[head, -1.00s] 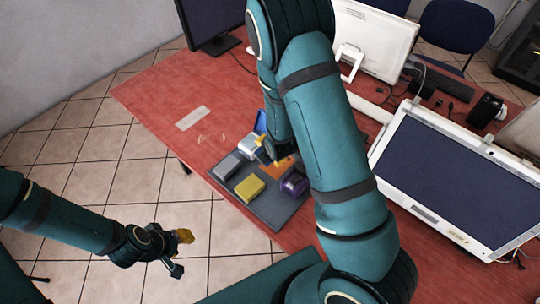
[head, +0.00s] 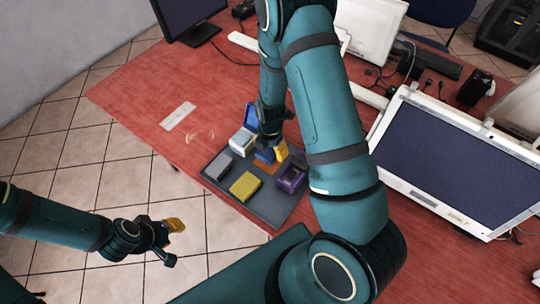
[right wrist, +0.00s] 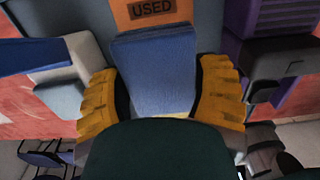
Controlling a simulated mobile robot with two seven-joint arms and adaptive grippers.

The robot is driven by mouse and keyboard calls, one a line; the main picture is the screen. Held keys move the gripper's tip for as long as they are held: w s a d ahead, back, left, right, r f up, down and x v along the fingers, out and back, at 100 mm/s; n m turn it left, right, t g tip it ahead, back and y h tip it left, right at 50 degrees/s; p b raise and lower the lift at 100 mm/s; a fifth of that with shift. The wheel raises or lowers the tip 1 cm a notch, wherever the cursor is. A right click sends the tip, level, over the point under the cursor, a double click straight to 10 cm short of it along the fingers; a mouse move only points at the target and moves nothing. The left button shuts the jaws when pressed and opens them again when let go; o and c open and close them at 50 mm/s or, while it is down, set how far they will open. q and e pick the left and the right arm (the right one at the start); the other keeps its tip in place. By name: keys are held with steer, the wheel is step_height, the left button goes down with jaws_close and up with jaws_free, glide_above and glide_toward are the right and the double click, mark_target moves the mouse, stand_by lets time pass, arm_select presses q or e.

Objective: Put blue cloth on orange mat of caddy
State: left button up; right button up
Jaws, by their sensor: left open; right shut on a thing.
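The blue cloth (head: 264,155) is a small folded block between the yellow fingertips of my right gripper (head: 272,153). In the right wrist view the cloth (right wrist: 155,70) fills the space between both fingers, so the gripper is shut on it. The orange mat (head: 265,168), marked "USED" in the right wrist view (right wrist: 152,12), lies in the dark grey caddy (head: 262,205). The cloth covers part of the mat; I cannot tell whether they touch. My left gripper (head: 172,242) is open and empty, away from the caddy over the floor.
The caddy also holds a yellow block (head: 245,186), a grey block (head: 218,166), a purple container (head: 292,178) and a white box (head: 242,141) with a raised blue lid. A large monitor (head: 465,160) stands to the right. The red table (head: 140,110) is mostly clear at left.

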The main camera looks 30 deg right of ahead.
mark_target(270, 155)
step_height(270, 155, down, 4)
steer(key=shift+f, duration=0.1)
steer(key=shift+b, duration=0.3)
steer(key=o, duration=0.9)
